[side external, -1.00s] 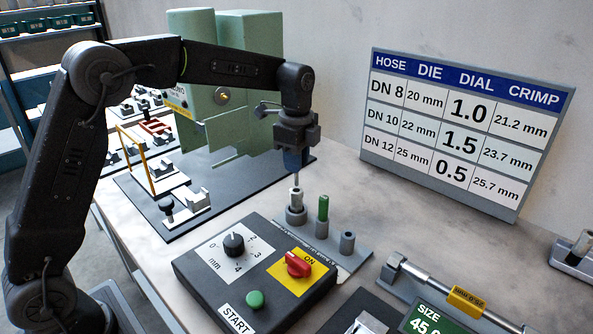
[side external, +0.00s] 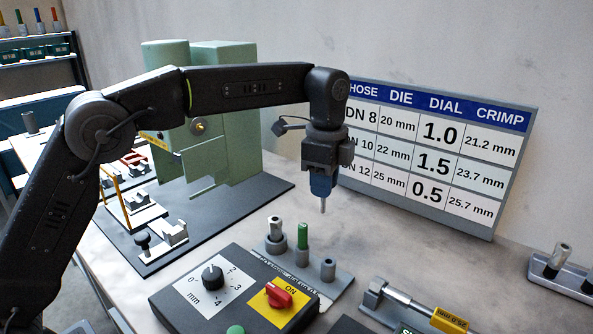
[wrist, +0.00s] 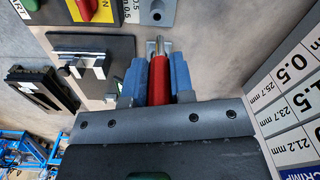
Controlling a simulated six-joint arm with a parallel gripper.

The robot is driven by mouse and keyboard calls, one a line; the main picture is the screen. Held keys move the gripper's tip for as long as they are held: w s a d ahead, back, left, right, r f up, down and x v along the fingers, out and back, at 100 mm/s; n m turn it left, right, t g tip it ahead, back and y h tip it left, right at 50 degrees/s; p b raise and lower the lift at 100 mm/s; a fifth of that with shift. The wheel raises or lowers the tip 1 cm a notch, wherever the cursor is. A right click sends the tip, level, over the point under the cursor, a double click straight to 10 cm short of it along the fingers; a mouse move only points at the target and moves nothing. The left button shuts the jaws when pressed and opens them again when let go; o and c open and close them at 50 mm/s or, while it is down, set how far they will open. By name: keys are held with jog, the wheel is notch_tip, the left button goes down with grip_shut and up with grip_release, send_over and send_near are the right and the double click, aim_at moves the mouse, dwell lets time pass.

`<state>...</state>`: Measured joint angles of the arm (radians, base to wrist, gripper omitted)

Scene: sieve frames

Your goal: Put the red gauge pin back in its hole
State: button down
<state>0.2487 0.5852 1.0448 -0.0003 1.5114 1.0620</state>
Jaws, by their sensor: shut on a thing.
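The red gauge pin (wrist: 160,75) is between the blue fingers of my gripper (wrist: 166,80) in the wrist view, its metal tip pointing away from the jaws. In the side view my gripper (side external: 322,188) is shut and points down, with only the pin's bare metal tip (side external: 323,207) showing below the fingers. The tip hangs in the air above the grey pin rack (side external: 290,268). The rack bears a green pin (side external: 302,238), a grey post with a metal piece in it (side external: 275,240) and a shorter grey socket (side external: 328,270) at the right. The socket's inside is not clear.
The control box (side external: 225,290) with its dial and red switch (side external: 278,294) stands in front of the rack. The green press (side external: 220,120) is behind at the left. The chart board (side external: 440,160) stands close behind my gripper.

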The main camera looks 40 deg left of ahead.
jog(key=f, duration=0.1)
jog(key=d+f, duration=0.1)
jog(key=f, duration=0.1)
jog(key=d+f, duration=0.1)
jog(key=f, duration=0.1)
jog(key=shift+s+d, duration=0.15)
jog(key=shift+d, duration=0.05)
jog(key=shift+f, duration=0.1)
jog(key=shift+f, duration=2.4)
jog(key=shift+f, duration=0.15)
jog(key=shift+f, duration=0.75)
jog(key=shift+f, duration=0.35)
jog(key=shift+f, duration=0.25)
